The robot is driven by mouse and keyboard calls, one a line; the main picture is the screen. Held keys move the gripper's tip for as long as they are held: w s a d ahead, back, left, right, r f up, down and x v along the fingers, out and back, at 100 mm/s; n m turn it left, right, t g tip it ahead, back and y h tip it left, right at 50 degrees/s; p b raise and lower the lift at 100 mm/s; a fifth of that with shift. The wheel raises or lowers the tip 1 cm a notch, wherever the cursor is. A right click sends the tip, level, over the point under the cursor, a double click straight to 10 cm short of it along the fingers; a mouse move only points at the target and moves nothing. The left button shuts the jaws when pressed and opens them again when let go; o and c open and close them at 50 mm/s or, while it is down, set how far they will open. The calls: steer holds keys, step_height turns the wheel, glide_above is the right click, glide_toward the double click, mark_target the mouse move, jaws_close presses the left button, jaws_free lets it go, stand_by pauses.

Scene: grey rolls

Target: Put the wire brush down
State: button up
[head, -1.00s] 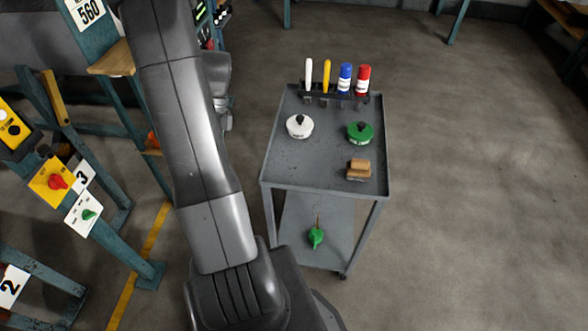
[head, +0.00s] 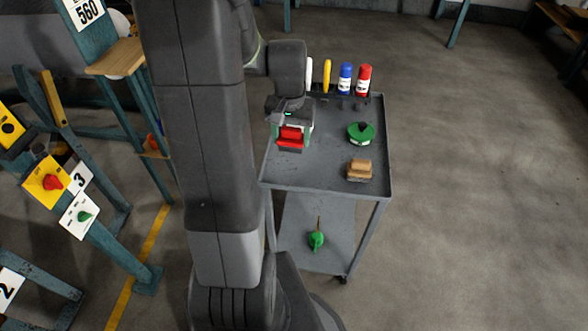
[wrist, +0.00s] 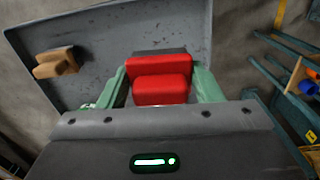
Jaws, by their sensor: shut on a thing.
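My gripper (head: 292,134) has green fingers shut on a red block-shaped tool, which I take as the wire brush (head: 290,138). In the wrist view the red brush (wrist: 160,82) sits between both fingers (wrist: 160,88), with a dark part at its far side; bristles cannot be made out. The brush is over the left part of the grey cart's top tray (head: 318,172). I cannot tell whether it touches the tray. The tray also shows in the wrist view (wrist: 105,50).
A tan wooden block-like brush (head: 359,169) and a green lidded tin (head: 361,133) stand on the tray's right side. A rack at the back holds blue (head: 345,77) and red (head: 364,79) bottles and a yellow-handled tool (head: 327,75). The tray's front middle is bare.

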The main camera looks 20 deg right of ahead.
mark_target(297, 128)
steer(key=shift+d+r+n, duration=0.2)
steer(key=shift+d+n, duration=0.1)
steer(key=shift+d, duration=0.1)
steer(key=shift+f+b, duration=0.35)
steer(key=shift+f, duration=4.45)
steer(key=o, duration=0.9)
steer(key=shift+f, duration=0.2)
steer(key=r, duration=0.9)
steer(key=r+p, duration=0.1)
steer(key=r, duration=0.4)
steer(key=shift+s+d, duration=0.15)
steer(key=shift+d, duration=0.2)
steer(key=shift+f, duration=0.1)
